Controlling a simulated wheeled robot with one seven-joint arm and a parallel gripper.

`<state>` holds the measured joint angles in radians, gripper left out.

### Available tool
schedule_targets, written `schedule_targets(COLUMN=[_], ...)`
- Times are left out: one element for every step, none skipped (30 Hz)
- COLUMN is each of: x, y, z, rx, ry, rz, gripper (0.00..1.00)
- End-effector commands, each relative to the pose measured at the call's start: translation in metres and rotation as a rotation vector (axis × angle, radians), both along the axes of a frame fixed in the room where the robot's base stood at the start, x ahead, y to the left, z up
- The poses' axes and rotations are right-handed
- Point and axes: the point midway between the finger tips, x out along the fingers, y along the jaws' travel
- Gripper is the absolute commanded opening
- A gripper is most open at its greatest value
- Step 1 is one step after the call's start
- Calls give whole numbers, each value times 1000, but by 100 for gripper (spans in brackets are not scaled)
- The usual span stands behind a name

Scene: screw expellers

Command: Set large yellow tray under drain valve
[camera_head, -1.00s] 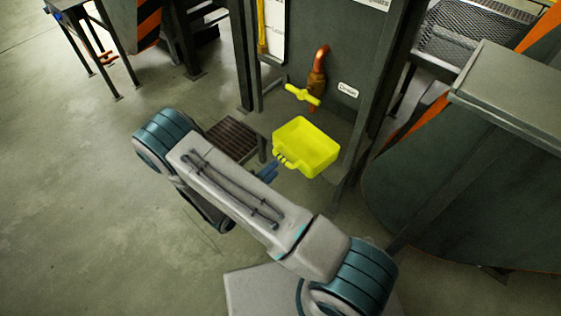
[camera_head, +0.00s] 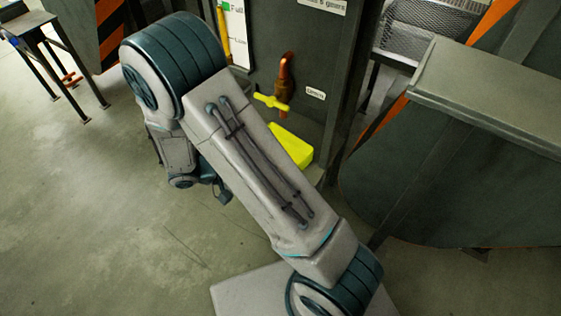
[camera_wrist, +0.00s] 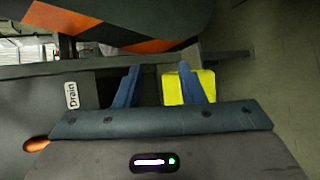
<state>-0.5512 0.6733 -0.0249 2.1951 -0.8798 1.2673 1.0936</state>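The large yellow tray (camera_head: 294,150) is low in front of the grey machine in the head view, below the drain valve. My arm hides its left part. The drain valve is a copper pipe (camera_head: 285,72) with a yellow handle (camera_head: 271,102), beside a small white label. In the wrist view, my gripper (camera_wrist: 160,86) has its two blue fingers spread apart with nothing held between them. The yellow tray (camera_wrist: 174,90) lies beyond the right finger, which overlaps it in the picture. I cannot tell the exact gap. My fingers are hidden in the head view.
A dark green machine body (camera_head: 460,170) stands close on the right. A small dark table (camera_head: 40,45) is at the far left. The Drain label (camera_wrist: 71,95) shows in the wrist view. The concrete floor on the left is clear.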

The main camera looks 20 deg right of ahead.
Motion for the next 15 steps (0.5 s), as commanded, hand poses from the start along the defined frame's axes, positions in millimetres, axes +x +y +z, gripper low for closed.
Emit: schedule_targets(x=[-6, -10, -16, -20, -25, -30, -35, -39, -44, -48, -52, -57, -60, -64, -68], y=[-7, -9, -13, -15, -17, -19, -20, -21, -22, -23, -23, -24, -23, -24, -23], z=[13, 19, 27, 33, 38, 45, 50, 55, 62, 67, 72, 78, 83, 88, 94], rx=[63, 98, 149, 187, 226, 281, 320, 362, 418, 459, 501, 556, 597, 638, 693], ry=[10, 21, 35, 42, 49, 55, 59, 60, 59, 58, 54, 47, 38, 30, 16], rz=[-49, -73, -102, -122, -139, -163, -177, -189, -205, -214, -221, -228, -230, -233, -232], gripper=[36, 36, 36, 36, 36, 36, 36, 36, 36, 36, 36, 36, 36, 36, 36])
